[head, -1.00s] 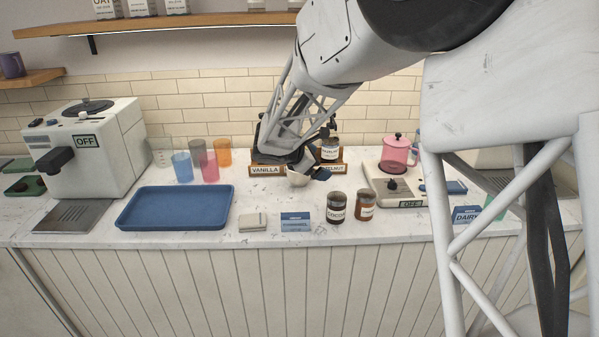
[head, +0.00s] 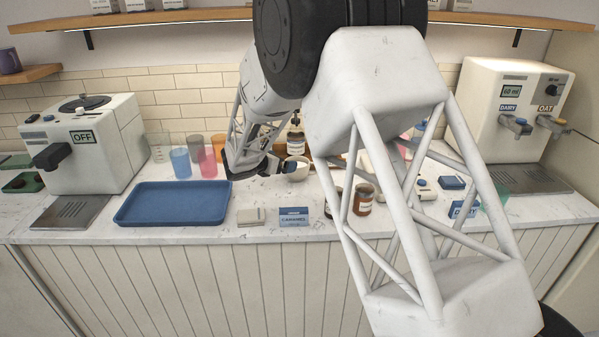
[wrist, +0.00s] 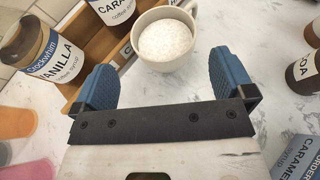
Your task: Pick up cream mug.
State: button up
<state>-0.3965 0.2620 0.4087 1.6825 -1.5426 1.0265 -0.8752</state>
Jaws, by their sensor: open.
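The cream mug (wrist: 163,65) is upright on the counter in the wrist view, filled with something white and grainy. Its handle points to the top right. It is small in the head view (head: 299,173), partly hidden by my gripper. My gripper (wrist: 166,78) is open, its two blue fingertips pointing at the mug. The mug sits just ahead of the gap between them, and nothing is held. In the head view my gripper is at the mug's left side.
A wooden rack (wrist: 98,45) with a vanilla bottle (wrist: 45,50) and a caramel bottle (wrist: 112,12) stands close by the mug. Dark jars (wrist: 303,68) are to the right. A blue tray (head: 172,219) and coloured cups (head: 181,162) lie to the left.

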aim_at(305, 161)
jog(key=shift+x, duration=1.3)
jog(key=shift+d+f, duration=0.1)
jog(key=shift+x, duration=2.45)
jog(key=shift+f, duration=0.1)
jog(key=shift+c, duration=0.5)
jog(key=c, duration=0.8)
